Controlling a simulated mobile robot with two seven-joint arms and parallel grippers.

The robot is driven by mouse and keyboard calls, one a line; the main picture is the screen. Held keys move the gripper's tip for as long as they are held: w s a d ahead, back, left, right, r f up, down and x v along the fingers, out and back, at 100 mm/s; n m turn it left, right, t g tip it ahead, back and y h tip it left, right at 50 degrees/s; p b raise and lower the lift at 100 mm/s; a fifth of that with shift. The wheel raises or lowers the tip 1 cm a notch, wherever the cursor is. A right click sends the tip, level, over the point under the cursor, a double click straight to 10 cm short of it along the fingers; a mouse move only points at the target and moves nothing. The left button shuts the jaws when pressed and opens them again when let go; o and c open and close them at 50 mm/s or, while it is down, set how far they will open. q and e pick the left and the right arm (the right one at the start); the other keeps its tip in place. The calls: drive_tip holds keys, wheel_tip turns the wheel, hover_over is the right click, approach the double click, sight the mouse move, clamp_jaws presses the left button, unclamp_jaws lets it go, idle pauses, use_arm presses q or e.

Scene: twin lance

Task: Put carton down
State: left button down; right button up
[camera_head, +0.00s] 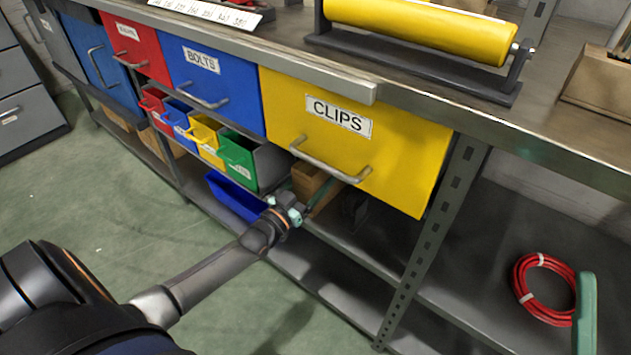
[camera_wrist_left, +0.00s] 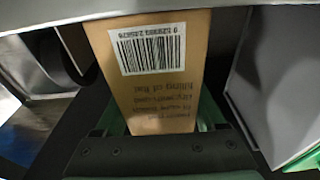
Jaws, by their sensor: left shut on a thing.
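A brown cardboard carton (camera_head: 307,180) is in the space under the yellow CLIPS drawer, above the lower shelf (camera_head: 335,232). My left gripper (camera_head: 318,194) reaches in from the front and is shut on the carton. In the left wrist view the carton (camera_wrist_left: 155,75) shows a barcode and printed text between the green fingers of the gripper (camera_wrist_left: 160,122). The drawer hides the carton's top in the head view. I cannot tell whether its base touches the shelf. My right gripper is not in view.
Green (camera_head: 238,158), yellow (camera_head: 204,140) and blue bins stand left of the carton. A blue tray (camera_head: 235,197) lies below them. A metal upright (camera_head: 432,240) stands to the right. Beyond it are a coiled red cable (camera_head: 545,288) and an upright green piece (camera_head: 585,312).

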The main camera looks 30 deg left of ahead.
use_arm(q)
drive_tip(key=shift+r, duration=0.1)
unclamp_jaws()
drive_tip(key=shift+f, duration=0.2)
drive_tip(key=shift+s+r, duration=0.15)
drive_tip(key=s+p, duration=0.1)
drive_tip(key=s, duration=0.2)
drive_tip(key=s+f+p, duration=0.1)
drive_tip(key=s, duration=0.2)
drive_tip(key=s+p, duration=0.1)
drive_tip(key=s, duration=0.3)
drive_tip(key=shift+s+a+f, duration=0.1)
drive_tip(key=shift+a+f, duration=0.15)
drive_tip(key=shift+a, duration=0.15)
drive_tip(key=shift+s+f+p, duration=0.15)
drive_tip(key=shift+s+p, duration=0.2)
drive_tip(key=shift+s, duration=0.35)
